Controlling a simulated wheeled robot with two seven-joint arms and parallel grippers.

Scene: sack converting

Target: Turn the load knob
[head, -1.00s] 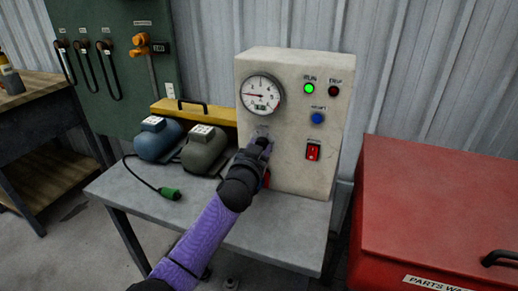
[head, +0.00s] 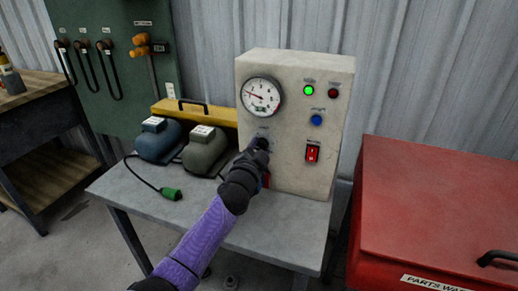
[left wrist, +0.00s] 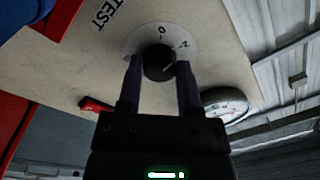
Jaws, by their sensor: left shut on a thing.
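The load knob (left wrist: 158,62) is a round black knob on a pale dial plate with a 0 mark in the left wrist view. My left gripper (left wrist: 158,80) is shut on it, one finger on each side. My right gripper is not in view.
The box carries a lit green lamp (head: 308,90), a dark red lamp (head: 333,93), a blue button (head: 316,120) and a red switch (head: 312,152). Two motors (head: 160,140) stand left on the grey bench (head: 130,194). A red parts washer (head: 430,210) stands right.

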